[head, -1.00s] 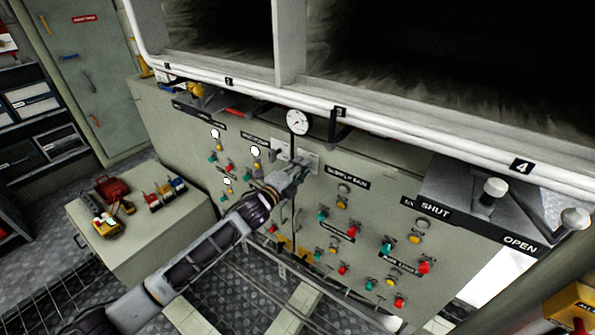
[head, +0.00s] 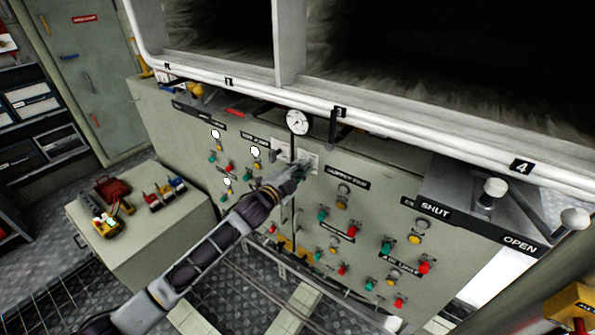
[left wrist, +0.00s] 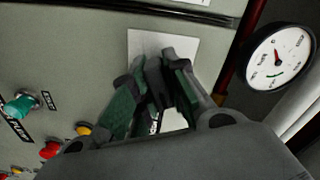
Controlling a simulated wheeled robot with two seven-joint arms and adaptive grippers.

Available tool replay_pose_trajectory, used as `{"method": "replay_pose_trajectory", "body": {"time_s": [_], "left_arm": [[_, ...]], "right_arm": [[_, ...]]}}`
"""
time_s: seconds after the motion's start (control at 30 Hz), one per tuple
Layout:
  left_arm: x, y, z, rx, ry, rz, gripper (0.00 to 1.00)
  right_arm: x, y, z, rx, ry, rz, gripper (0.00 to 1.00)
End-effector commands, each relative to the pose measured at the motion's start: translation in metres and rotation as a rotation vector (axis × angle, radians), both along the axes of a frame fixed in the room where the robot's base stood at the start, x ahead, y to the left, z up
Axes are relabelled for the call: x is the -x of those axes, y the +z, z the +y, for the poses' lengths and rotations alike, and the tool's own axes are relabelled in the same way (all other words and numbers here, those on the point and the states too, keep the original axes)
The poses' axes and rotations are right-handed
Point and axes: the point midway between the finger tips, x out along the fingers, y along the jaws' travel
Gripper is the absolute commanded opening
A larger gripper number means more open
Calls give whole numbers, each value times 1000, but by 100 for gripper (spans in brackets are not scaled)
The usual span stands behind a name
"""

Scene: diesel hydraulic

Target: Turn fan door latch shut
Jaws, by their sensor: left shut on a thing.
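My left gripper (head: 301,172) reaches the grey control panel (head: 350,215) just below the round gauge. In the left wrist view the green-padded fingers of my left gripper (left wrist: 155,95) are shut on a dark latch handle (left wrist: 153,82) in front of a pale plate (left wrist: 148,45). The plate also shows in the head view (head: 312,157), behind the fingers. Most of the latch is hidden by the fingers, so its exact angle is hard to tell. My right gripper is not in view.
A white-faced gauge (head: 298,122) stands close above the gripper. A white pipe rail (head: 400,130) runs along the panel top. Coloured buttons and lamps cover the panel; a lever box marked SHUT and OPEN (head: 480,205) is at right. A cabinet with tools (head: 140,240) stands at left.

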Motion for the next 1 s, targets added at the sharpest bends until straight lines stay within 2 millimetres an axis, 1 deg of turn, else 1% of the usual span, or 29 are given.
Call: {"method": "replay_pose_trajectory", "body": {"time_s": [0.93, 0.97, 1.0], "left_arm": [[0, -2, 0, 896, 1, 653, 0], [0, -2, 0, 898, 2, 655, 18], [0, -2, 0, 893, 2, 652, 23]], "right_arm": [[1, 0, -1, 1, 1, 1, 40], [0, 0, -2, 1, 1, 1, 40], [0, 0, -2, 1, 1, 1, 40]]}}
